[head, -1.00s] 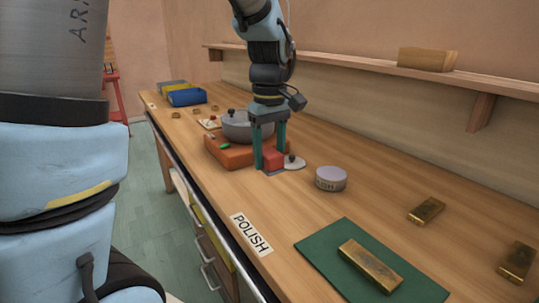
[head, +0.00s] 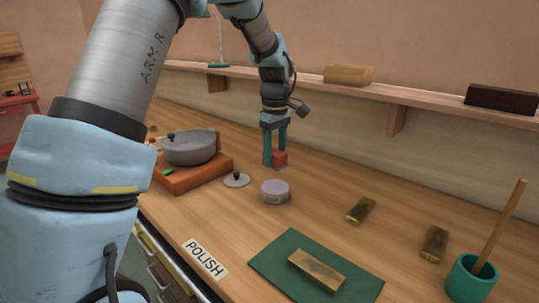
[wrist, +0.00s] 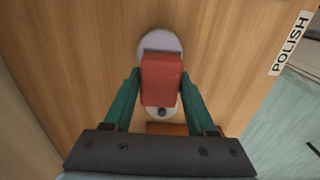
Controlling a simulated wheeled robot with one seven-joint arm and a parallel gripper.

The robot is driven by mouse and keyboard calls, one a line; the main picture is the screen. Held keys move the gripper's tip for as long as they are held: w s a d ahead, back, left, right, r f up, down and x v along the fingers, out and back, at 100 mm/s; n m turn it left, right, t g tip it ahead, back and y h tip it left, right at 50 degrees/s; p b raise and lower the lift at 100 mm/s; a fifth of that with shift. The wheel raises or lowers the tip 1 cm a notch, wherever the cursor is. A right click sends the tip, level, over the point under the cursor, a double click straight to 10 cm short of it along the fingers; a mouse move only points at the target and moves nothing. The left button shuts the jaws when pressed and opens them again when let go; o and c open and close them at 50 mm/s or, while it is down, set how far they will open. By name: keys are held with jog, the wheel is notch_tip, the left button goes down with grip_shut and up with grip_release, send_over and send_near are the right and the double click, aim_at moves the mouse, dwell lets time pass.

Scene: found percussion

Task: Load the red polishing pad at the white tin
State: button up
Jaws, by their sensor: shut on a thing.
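The red polishing pad (head: 280,158) is a small red block. My gripper (head: 275,161) points down and is shut on it. The pad also shows in the wrist view (wrist: 161,80) between the two teal fingers. It appears held above the bench, apart from it. The white tin (head: 275,191) is a low, round, pale grey-white can with lettering on its side. It stands on the bench just in front of and below the pad in the head view. In the wrist view the tin's pale top (wrist: 160,40) shows beyond the pad, which hides part of it.
A flat round lid with a dark knob (head: 237,180) lies left of the tin. A grey pot (head: 190,147) stands on an orange block (head: 195,177). A brass bar (head: 316,270) lies on a green mat (head: 272,262), near the POLISH label (head: 205,258). A teal cup (head: 471,280) holds a stick.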

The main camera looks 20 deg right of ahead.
aim_at(275, 187)
jog(key=shift+s+d+f+b, duration=0.1)
jog(key=shift+f+b, duration=0.65)
jog(key=shift+f, duration=0.2)
notch_tip(275, 187, down, 4)
jog(key=b, duration=0.3)
jog(key=shift+f, duration=0.6)
dwell(1.5)
jog(key=shift+r+p, duration=2.85)
jog(key=shift+r, duration=0.8)
jog(key=shift+f, duration=0.1)
